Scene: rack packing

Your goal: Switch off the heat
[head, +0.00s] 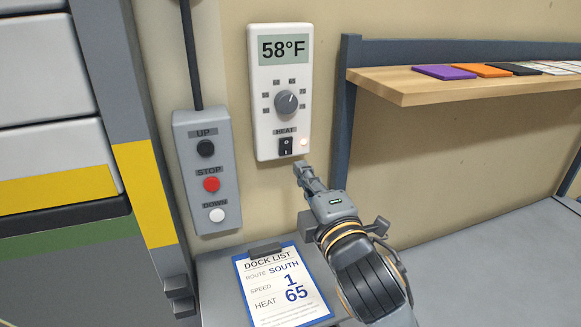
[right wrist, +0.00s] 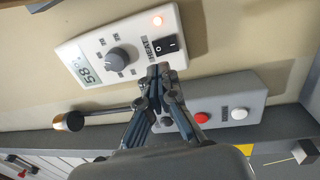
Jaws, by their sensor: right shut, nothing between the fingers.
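A white thermostat panel (head: 280,110) is on the beige wall and its display reads 58°F. It has a grey dial (head: 287,103) in the middle. My left gripper is not in view.
A grey control box (head: 206,170) with UP, STOP and DOWN buttons hangs left of the thermostat. A clipboard (head: 280,287) below reads South, speed 1, heat 65. A wooden shelf (head: 450,85) with coloured flat items is at the right.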

